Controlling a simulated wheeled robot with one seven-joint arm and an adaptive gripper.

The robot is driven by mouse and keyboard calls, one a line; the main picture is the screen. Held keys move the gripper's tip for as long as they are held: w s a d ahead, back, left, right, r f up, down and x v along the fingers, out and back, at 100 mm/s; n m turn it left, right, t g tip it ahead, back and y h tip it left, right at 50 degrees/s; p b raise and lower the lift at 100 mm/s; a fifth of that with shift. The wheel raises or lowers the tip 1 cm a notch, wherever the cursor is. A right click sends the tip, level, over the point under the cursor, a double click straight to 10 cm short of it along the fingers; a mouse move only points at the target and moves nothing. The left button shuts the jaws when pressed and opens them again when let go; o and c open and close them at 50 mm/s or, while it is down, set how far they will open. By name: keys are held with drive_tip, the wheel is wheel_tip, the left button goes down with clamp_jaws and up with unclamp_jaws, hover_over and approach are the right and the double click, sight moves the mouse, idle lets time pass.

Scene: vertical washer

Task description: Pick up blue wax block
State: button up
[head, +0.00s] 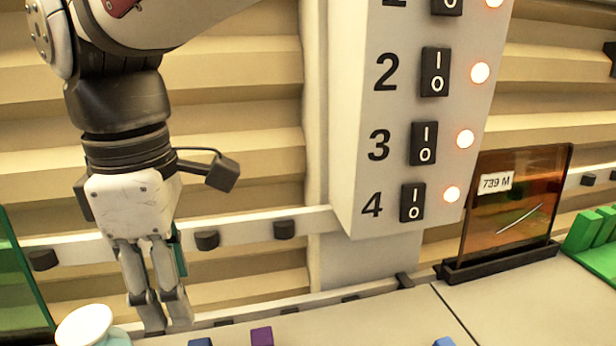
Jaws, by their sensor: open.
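Two blue blocks are cut off by the bottom edge of the head view. One dark blue block (200,342) is left of centre, and a lighter blue block (444,342) is farther right. I cannot tell which of them is the wax block. My gripper (166,325) hangs at the left with its fingers pointing down. It is open and nothing shows between the fingers. It is above and left of the dark blue block, apart from it in the picture. Most of both blocks lies below the frame.
A purple block (262,336) sits beside the dark blue one. A white-topped container (85,326) stands left of my gripper. A numbered switch panel (410,120) hangs at centre right. An orange glass plate (515,205) and a green rack (592,240) are at the right.

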sight(205, 341)
wheel_tip(205, 341, down, 7)
drive_tip(key=shift+f+p, duration=0.2)
drive_tip(key=shift+p, duration=0.15)
drive_tip(key=shift+d+f+p, duration=0.15)
drive_tip(key=shift+f+p, duration=0.2)
drive_tip(key=shift+f, duration=1)
drive_tip(key=shift+d+f+p, duration=0.15)
drive_tip(key=shift+f+p, duration=0.15)
drive_tip(key=shift+f, duration=1)
clamp_jaws()
